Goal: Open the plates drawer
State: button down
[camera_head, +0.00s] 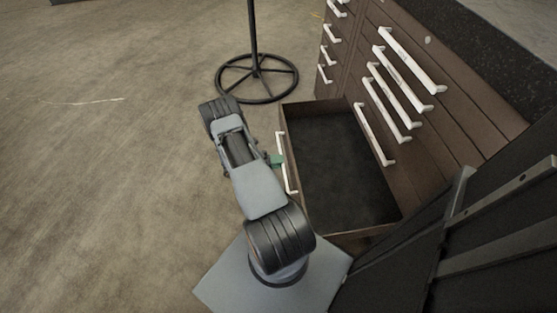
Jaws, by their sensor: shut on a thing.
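The plates drawer (342,160) is a brown drawer with a dark, empty-looking floor, low in the brown cabinet (455,105). It stands pulled far out toward the left. Its white bar handle (291,178) runs along its front. My gripper (277,161) shows only as a small green part at this handle and is shut on it. My grey arm covers the rest of the gripper and part of the drawer front.
Several shut drawers with white handles (408,60) fill the cabinet above and behind. A black stand with a round wheel-like base (257,80) is on the floor just beyond the open drawer. The floor (90,170) to the left is clear.

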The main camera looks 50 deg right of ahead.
jog(key=c, duration=1.2)
grip_release()
jog(key=shift+w+a, duration=0.25)
jog(key=shift+c, duration=0.2)
jog(key=shift+o, duration=1)
jog(key=v, duration=1.3)
jog(key=shift+w+a+p, duration=0.25)
jog(key=shift+a+p, duration=0.05)
jog(key=shift+a, duration=0.05)
